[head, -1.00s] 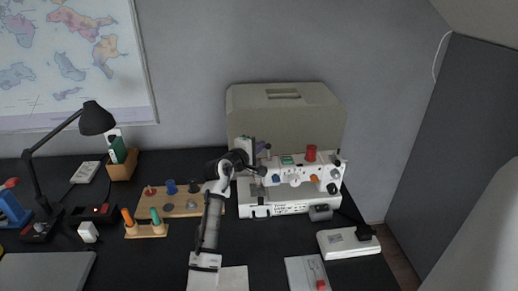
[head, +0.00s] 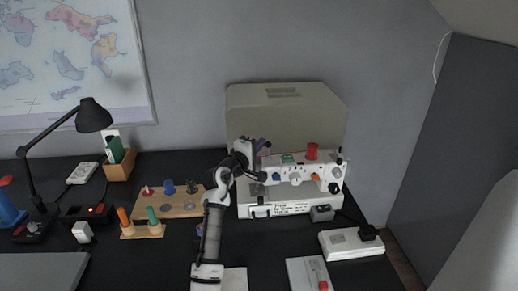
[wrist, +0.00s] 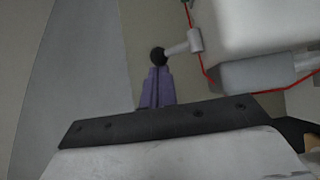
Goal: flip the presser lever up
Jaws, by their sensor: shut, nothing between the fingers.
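The white sewing machine (head: 300,170) stands on the dark desk in the head view; its head (wrist: 255,25) fills the upper right of the wrist view. The presser lever (wrist: 180,48) is a short silver stem with a black ball knob, sticking out leftward and slightly down from the machine. My gripper (wrist: 156,70) has purple fingers, shut and empty, with their tips right at the underside of the knob; whether they touch it I cannot tell. In the head view my gripper (head: 263,143) is at the machine's left end, and my arm hides the lever.
A beige machine cover (head: 290,105) stands behind the machine. A wooden spool board (head: 180,203) lies to the left of my arm. A white foot pedal (head: 350,243) is at the front right. Red thread (wrist: 204,68) runs down beside the machine head.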

